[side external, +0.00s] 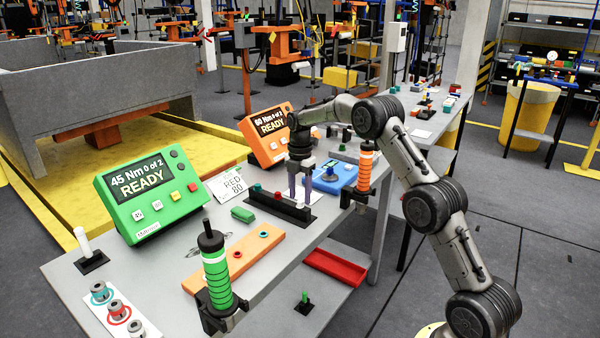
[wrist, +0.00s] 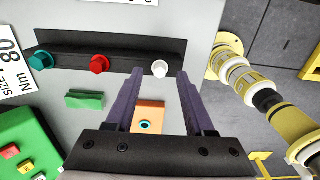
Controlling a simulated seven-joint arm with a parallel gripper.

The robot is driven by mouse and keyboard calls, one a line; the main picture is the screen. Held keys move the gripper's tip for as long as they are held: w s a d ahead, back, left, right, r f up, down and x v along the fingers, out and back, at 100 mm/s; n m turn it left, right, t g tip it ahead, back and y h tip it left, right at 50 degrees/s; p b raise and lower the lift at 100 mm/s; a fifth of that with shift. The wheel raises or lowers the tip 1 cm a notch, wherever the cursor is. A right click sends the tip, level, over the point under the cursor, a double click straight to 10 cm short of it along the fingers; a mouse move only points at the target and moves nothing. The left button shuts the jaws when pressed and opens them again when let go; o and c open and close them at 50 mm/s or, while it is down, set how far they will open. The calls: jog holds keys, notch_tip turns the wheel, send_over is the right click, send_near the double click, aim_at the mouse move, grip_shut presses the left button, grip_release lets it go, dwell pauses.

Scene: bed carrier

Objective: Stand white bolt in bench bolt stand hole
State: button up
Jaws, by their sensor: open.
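The white bolt (wrist: 160,68) sits at one end of a long black rail (wrist: 120,52), beside a red bolt (wrist: 99,64) and a teal bolt (wrist: 41,59). My gripper (wrist: 160,73) is open, and its two purple fingers appear on either side of the white bolt with gaps between. In the side external view my gripper (side external: 300,194) points down over the right end of the rail (side external: 268,201), where the white bolt (side external: 300,205) shows small between the fingertips. I cannot tell for sure which fixture is the bench bolt stand.
An orange block (side external: 215,267) with ringed holes lies in front of the rail, with a small green block (side external: 242,214) near it. A green tool (side external: 216,270) and an orange tool (side external: 364,170) stand upright nearby. A black base with a white post (side external: 83,241) is at left.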

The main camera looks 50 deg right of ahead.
aim_at(300, 201)
notch_tip(300, 201, up, 12)
jog(key=shift+r, duration=0.15)
dwell(0.5)
